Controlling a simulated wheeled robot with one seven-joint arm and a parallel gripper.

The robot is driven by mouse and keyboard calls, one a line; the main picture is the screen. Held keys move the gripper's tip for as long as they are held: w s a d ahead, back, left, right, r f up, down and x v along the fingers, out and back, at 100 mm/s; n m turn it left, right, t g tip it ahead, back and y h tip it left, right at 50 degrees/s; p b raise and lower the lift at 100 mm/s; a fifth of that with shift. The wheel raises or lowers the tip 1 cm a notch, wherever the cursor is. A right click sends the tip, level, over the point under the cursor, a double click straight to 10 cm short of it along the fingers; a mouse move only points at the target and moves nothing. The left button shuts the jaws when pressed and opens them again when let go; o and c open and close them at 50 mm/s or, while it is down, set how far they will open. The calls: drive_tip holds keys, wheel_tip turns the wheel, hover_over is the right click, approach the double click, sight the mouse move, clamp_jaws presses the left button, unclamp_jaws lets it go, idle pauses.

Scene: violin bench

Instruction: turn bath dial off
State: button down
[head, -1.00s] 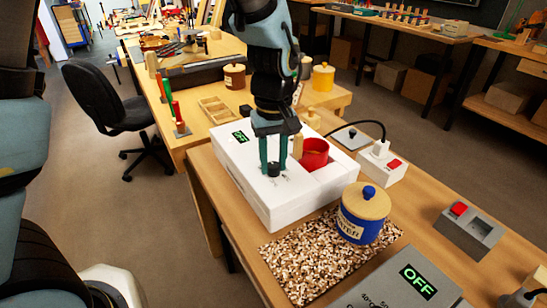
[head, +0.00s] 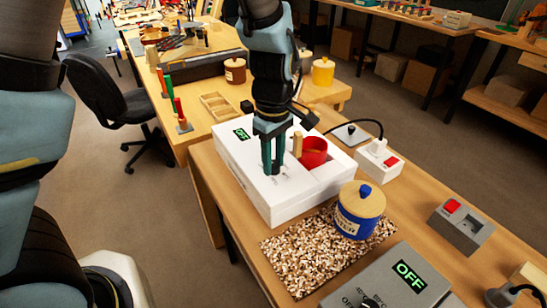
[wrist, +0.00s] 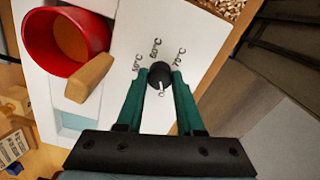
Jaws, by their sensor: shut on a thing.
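The white bath (head: 285,212) stands on the near bench, and its display (head: 242,134) reads OFF. My gripper (head: 272,168) points down at the bath's top and hides most of the dial in the head view. In the wrist view my gripper (wrist: 160,74) has its green fingers shut on the black bath dial (wrist: 159,77), one on each side. A white pointer mark shows on the dial's side toward my gripper's palm. Labels 50°C, 60°C and 70°C lie around the dial's far side.
A red pot (head: 314,152) with a wooden handle (wrist: 89,78) sits in the bath beside my gripper. A blue jar (head: 360,212) stands on a speckled mat (head: 300,262). A grey unit (head: 430,297) with its own OFF display is nearby. A white socket box (head: 379,158) stands behind.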

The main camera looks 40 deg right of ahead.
sight(274, 163)
idle(0.3)
drive_tip(key=c, duration=0.5)
unclamp_jaws()
drive_tip(key=shift+c, duration=0.2)
wheel_tip(274, 163, up, 11)
drive_tip(key=b, duration=0.1)
drive_tip(key=shift+f, duration=0.1)
drive_tip(key=w+a+f, duration=0.1)
drive_tip(key=w+a, duration=0.7)
drive_tip(key=a, duration=0.1)
drive_tip(key=w+a+f+m, duration=0.1)
drive_tip(key=w+a, duration=0.1)
drive_tip(key=a, duration=1.1)
drive_tip(key=w+a+f+m+t, duration=0.1)
drive_tip(key=w+a+f+m, duration=0.1)
drive_tip(key=a, duration=1.1)
drive_tip(key=shift+w+a+m+t, duration=0.15)
drive_tip(key=shift+w+m+t, duration=0.15)
drive_tip(key=shift+w, duration=0.05)
